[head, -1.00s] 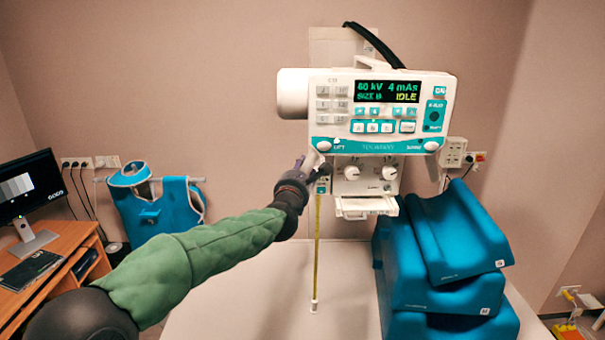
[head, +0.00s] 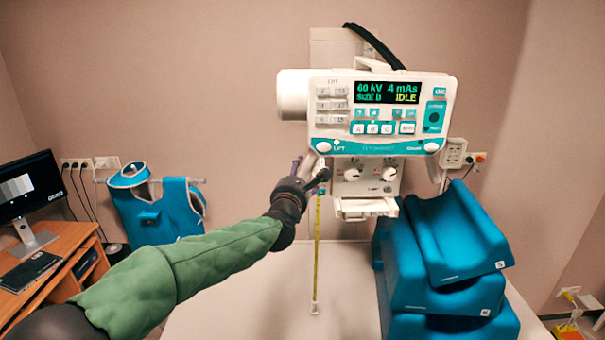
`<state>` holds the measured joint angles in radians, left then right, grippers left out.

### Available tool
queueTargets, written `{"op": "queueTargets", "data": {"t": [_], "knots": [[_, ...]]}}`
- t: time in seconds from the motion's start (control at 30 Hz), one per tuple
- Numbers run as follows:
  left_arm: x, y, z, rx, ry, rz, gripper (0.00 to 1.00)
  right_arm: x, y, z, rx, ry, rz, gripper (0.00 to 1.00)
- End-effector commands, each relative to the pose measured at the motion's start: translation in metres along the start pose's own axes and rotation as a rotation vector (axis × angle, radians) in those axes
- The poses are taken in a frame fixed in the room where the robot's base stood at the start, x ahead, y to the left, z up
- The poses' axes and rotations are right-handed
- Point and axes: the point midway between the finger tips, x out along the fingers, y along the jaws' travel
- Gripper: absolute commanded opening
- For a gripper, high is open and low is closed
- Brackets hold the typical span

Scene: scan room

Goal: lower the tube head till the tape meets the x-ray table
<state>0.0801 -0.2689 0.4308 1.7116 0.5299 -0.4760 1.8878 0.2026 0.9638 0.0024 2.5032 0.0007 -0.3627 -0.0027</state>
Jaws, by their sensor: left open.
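The tube head (head: 380,115) is a white unit with a teal control panel; its display reads 60 kV, 4 mAs and IDLE. A yellow tape (head: 317,245) hangs from its lower left side, with a white end piece (head: 314,308) in front of the white x-ray table (head: 245,295). I cannot tell whether that end touches the table. My left gripper (head: 311,171) is open at the lower left corner of the tube head, by the left handle (head: 320,163), with its fingers spread. Contact with the handle is unclear. My right gripper is out of view.
Blue foam blocks (head: 440,262) are stacked on the table right of the tape, close under the tube head. A blue apron (head: 155,205) hangs on the wall. A desk with a monitor (head: 32,195) stands at the left. The table left of the tape is clear.

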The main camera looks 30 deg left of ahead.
Motion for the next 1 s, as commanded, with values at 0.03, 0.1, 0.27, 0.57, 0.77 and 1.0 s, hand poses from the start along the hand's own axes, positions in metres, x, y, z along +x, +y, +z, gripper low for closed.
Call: {"op": "queueTargets", "data": {"t": [0.03, 0.1, 0.27, 0.57, 0.77, 1.0], "knots": [[-0.009, 0.000, 0.000, 0.000, -0.001, -0.001, 0.65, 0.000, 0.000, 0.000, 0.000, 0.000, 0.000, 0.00], [-0.022, 0.000, 0.001, 0.000, -0.001, -0.001, 0.65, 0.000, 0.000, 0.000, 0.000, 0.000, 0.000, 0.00], [-0.050, 0.000, 0.001, -0.001, -0.002, 0.000, 0.65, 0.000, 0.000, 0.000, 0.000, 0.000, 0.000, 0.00], [-0.087, -0.001, 0.000, 0.000, 0.000, -0.002, 0.65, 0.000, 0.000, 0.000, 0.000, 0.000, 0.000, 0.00], [-0.094, -0.001, -0.001, 0.001, 0.001, -0.002, 0.65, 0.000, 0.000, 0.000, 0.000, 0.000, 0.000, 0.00], [-0.094, -0.001, -0.001, 0.001, 0.001, -0.002, 0.65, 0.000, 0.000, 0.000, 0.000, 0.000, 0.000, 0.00]]}}
